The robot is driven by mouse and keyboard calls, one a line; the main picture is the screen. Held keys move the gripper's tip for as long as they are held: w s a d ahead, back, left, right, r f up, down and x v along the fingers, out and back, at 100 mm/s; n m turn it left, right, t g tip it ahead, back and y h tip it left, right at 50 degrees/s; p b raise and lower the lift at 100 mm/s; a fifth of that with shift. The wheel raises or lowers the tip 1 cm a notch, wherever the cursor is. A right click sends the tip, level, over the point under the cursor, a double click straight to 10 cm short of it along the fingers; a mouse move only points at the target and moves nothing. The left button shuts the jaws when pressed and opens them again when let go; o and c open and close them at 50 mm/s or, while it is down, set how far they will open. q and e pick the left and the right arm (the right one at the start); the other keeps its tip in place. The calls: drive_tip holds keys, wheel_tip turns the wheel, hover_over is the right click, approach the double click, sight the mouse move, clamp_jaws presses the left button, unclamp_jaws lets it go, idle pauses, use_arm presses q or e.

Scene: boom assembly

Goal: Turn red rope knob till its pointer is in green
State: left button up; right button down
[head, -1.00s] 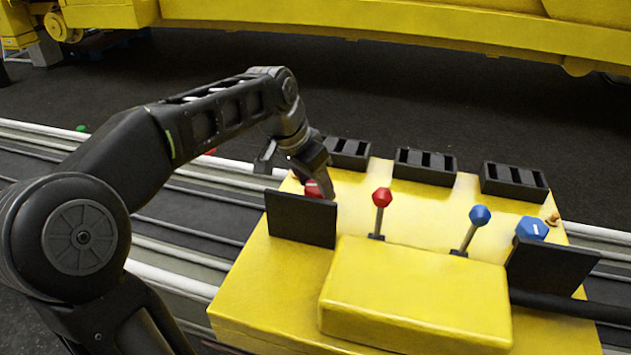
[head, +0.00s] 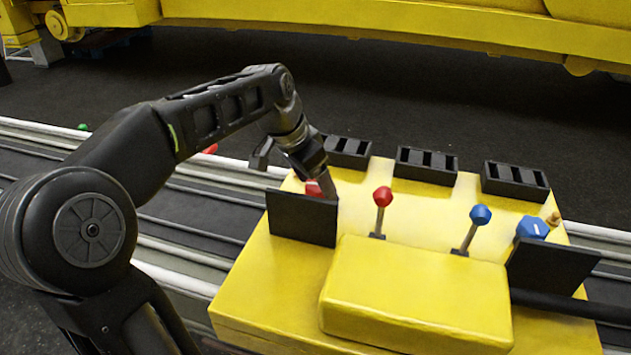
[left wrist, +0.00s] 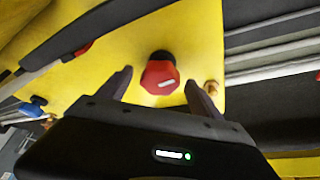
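The red rope knob (head: 313,188) is on the left of the yellow console, partly hidden behind a black plate and my left gripper. In the left wrist view the red knob (left wrist: 160,75), with a white pointer mark on its face, lies between the two fingers of my left gripper (left wrist: 158,82). The fingers are open, with a gap on each side of the knob. In the head view my left gripper (head: 322,188) reaches down at the knob. No green zone can be made out around the knob. My right gripper is not in view.
The yellow console (head: 270,275) also carries a red lever (head: 382,197), a blue lever (head: 480,216) and a blue knob (head: 532,227). Black plates (head: 301,219) stand before both knobs. Black slotted boxes (head: 425,166) line the back edge.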

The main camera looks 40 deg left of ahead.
use_arm(q)
drive_tip(key=shift+r, duration=0.1)
drive_tip(key=v, duration=0.7)
drive_tip(key=shift+r, duration=0.3)
drive_tip(key=shift+s+r, duration=0.1)
drive_tip(key=shift+s, duration=0.05)
